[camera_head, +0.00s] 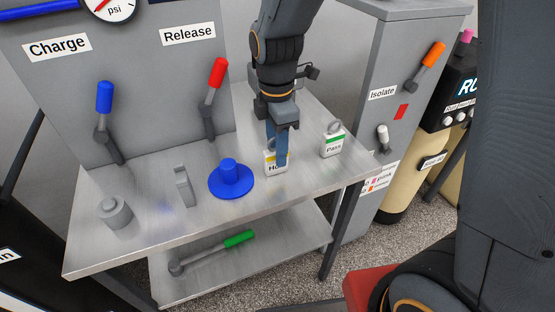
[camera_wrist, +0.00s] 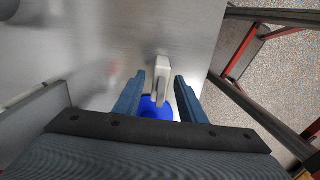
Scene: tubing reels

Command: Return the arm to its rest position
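My gripper (camera_head: 279,148) points down over the table in the head view, at the white "Hold" tag (camera_head: 269,169) with a yellow band. One blue finger covers part of this tag. In the wrist view, the two fingers (camera_wrist: 159,85) stand apart. A pale upright piece (camera_wrist: 162,70), seen nearly edge-on and apparently the tag, shows between them with gaps at both sides. My arm reaches down from the top of the head view.
A blue flanged reel (camera_head: 231,180) stands left of the gripper, and the "Pass" tag (camera_head: 333,141) stands right. A grey upright plate (camera_head: 185,187) and grey cylinder (camera_head: 115,212) are farther left. Blue (camera_head: 104,98) and red (camera_head: 217,74) levers rise behind the table.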

